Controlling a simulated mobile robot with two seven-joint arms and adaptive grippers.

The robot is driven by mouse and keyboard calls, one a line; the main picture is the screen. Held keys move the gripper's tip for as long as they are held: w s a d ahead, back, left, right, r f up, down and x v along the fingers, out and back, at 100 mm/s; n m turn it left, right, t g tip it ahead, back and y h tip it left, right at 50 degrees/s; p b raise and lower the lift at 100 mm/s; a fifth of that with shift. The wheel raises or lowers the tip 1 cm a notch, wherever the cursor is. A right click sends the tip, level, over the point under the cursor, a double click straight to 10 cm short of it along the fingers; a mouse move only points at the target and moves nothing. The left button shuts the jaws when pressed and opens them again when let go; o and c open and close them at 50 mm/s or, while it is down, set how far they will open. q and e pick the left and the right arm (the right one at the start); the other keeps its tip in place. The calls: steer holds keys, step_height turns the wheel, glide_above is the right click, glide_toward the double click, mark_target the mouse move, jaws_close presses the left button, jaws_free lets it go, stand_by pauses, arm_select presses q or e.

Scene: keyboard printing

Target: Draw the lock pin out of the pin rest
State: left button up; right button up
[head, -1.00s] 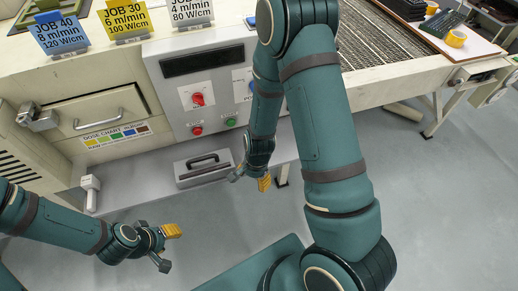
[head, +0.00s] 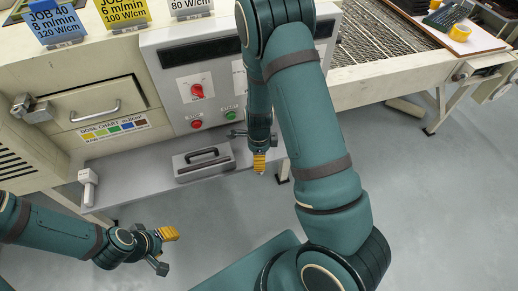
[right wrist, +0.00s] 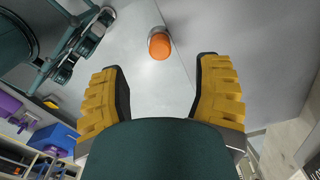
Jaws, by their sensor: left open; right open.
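In the right wrist view an orange-capped round piece (right wrist: 159,46), which looks like the lock pin, sits in a grey collar (right wrist: 157,31), probably the pin rest. It lies ahead of my right gripper (right wrist: 160,85), between the lines of its yellow-padded fingers and apart from them. These fingers are open and empty. In the head view my right gripper (head: 248,148) is beside the right end of the grey shelf, and no orange cap shows there; my arm may hide it. My left gripper (head: 167,250) is open and empty over the floor at the lower left.
A grey case with a black handle (head: 203,162) and a white upright piece (head: 88,186) stand on the grey shelf (head: 135,182). The control panel (head: 180,105) rises behind, with a drawer (head: 95,107) to its left.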

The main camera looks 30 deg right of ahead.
step_height(320, 180, down, 7)
steer(key=shift+r+b, duration=0.15)
steer(key=shift+b, duration=0.5)
jaws_close()
steer(key=shift+r, duration=0.1)
steer(key=shift+r+p, duration=2.65)
steer(key=shift+r, duration=0.55)
step_height(320, 180, up, 4)
steer(key=p, duration=0.3)
